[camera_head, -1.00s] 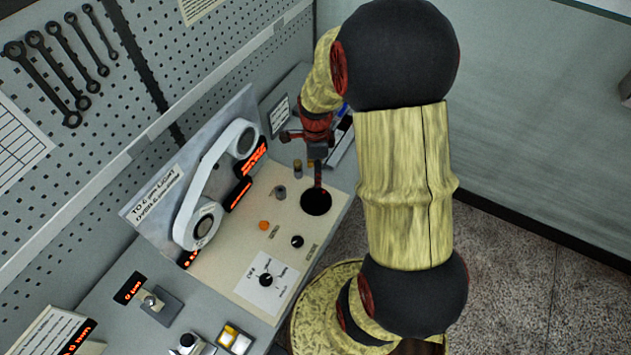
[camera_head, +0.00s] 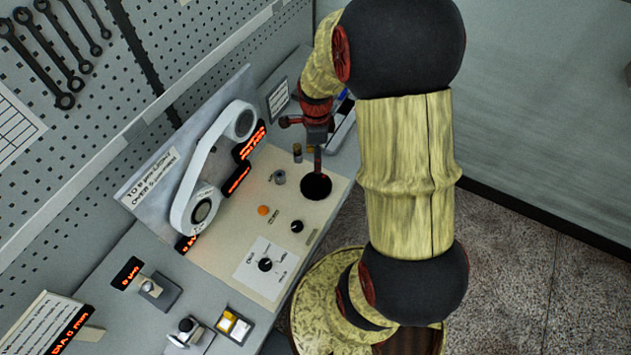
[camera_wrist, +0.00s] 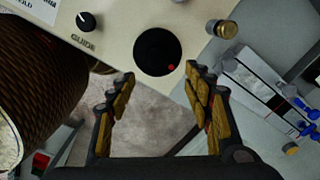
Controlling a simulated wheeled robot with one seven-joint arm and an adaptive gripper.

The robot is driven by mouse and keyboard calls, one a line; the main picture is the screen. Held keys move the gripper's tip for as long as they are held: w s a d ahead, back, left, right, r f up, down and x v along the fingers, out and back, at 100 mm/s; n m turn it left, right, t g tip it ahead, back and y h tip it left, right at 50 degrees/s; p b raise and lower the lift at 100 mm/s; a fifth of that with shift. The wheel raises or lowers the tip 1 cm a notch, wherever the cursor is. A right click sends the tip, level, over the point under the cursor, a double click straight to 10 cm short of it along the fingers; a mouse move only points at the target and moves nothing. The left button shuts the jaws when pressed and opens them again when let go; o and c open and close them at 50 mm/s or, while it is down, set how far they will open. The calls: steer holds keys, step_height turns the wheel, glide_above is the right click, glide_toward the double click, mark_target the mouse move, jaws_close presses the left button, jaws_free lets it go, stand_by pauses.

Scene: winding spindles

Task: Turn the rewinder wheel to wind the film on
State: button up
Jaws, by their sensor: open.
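The rewinder wheel is a flat black disc (camera_head: 316,187) set in the cream panel near its front right edge. In the wrist view the wheel (camera_wrist: 155,50) has a red dot near its rim on the gripper side. My gripper (camera_wrist: 163,78) is open and empty, its two fingers apart and pointing at the wheel's near rim; I cannot tell whether either touches it. In the head view my gripper (camera_head: 317,150) is at the wheel's far edge, partly hidden by my arm. The pale film (camera_head: 203,160) runs as a band around two spindles on the tilted back plate.
The panel carries an orange button (camera_head: 263,211), a dial (camera_head: 265,264), a small black knob (camera_head: 297,226) and a grey post (camera_head: 279,177). A brass-topped post (camera_wrist: 226,29) stands right of the wheel in the wrist view. A switch box (camera_head: 235,326) sits at the front.

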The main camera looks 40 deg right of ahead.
mark_target(316, 179)
steer(key=b, duration=0.1)
steer(key=f, duration=0.1)
steer(key=f+b, duration=0.1)
steer(key=shift+w+d+f+n+b, duration=0.1)
steer(key=shift+w+d+n+b, duration=0.05)
steer(key=shift+w+n+b, duration=0.15)
steer(key=shift+f+n+b, duration=0.25)
steer(key=shift+n+b, duration=0.35)
steer(key=shift+n, duration=0.1)
steer(key=n+b, duration=0.1)
steer(key=n, duration=0.1)
steer(key=shift+f+n, duration=0.2)
steer(key=shift+n, duration=0.2)
steer(key=n+b, duration=0.1)
steer(key=n, duration=0.3)
steer(key=shift+f, duration=0.15)
steer(key=shift+n+b, duration=0.45)
steer(key=shift+n, duration=0.65)
steer(key=n, duration=0.4)
steer(key=shift+s+r, duration=0.2)
steer(key=shift+r, duration=0.05)
steer(key=n, duration=0.4)
steer(key=shift+s+a, duration=0.15)
steer(key=shift+a, duration=0.05)
steer(key=n, duration=0.2)
steer(key=shift+s+n, duration=0.1)
steer(key=shift+n, duration=0.2)
step_height(316, 179, down, 8)
steer(key=shift+r+b, duration=0.1)
steer(key=shift+b, duration=0.7)
